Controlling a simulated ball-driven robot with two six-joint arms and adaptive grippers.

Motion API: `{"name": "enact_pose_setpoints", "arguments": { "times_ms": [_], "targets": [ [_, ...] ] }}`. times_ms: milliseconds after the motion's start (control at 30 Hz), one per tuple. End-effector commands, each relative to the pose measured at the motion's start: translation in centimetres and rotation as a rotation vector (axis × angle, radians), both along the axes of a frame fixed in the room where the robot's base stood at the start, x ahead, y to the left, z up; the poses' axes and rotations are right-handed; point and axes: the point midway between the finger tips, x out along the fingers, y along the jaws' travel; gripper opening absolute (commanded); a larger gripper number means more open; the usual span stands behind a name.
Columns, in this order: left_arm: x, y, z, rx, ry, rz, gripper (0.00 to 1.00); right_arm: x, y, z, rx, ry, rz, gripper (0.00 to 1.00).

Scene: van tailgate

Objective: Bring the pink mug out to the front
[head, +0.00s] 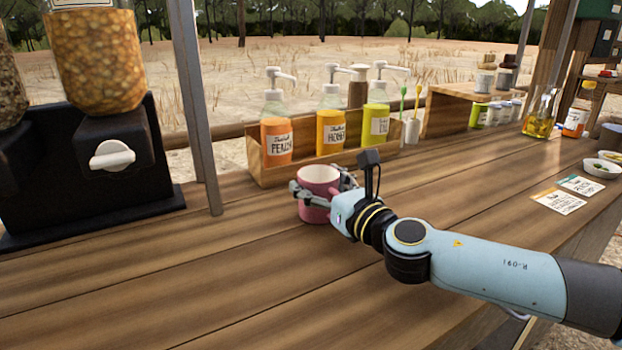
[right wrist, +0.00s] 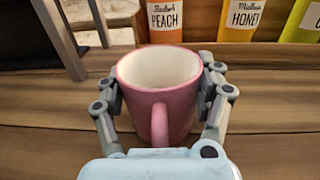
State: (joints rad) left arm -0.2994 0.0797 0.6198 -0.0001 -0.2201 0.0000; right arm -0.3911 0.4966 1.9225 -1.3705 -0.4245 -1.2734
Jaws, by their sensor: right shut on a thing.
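The pink mug (head: 318,180) stands upright on the wooden counter, in front of the bottle box. It is pink outside and white inside, and looks empty. My right gripper (head: 322,186) is shut on the mug, with one finger on each side of it. In the right wrist view the mug (right wrist: 160,85) sits between the two fingers of the gripper (right wrist: 161,92), its handle pointing toward the wrist. I cannot tell whether its base touches the counter. My left gripper is not in view.
A wooden box (head: 262,164) with several pump bottles stands right behind the mug. A black dispenser (head: 90,165) and a grey post (head: 197,110) are to the left. Two cards (head: 559,202) lie at the right. The front of the counter (head: 250,270) is clear.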

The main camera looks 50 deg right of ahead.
Motion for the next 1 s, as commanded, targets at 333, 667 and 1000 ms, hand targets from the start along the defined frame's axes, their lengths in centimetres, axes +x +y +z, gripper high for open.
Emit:
{"name": "enact_pose_setpoints", "arguments": {
  "times_ms": [333, 667, 1000],
  "targets": [
    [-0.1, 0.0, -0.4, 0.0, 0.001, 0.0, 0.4, -3.4, 1.1, -0.1, 0.0, 0.002, 0.001, 0.34],
    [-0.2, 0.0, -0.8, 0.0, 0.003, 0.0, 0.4, -6.5, 2.0, -0.1, 0.001, 0.003, 0.0, 0.34],
    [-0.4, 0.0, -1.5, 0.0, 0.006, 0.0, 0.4, -9.7, 3.1, -0.2, 0.0, 0.004, 0.001, 0.34]
  ]
}}
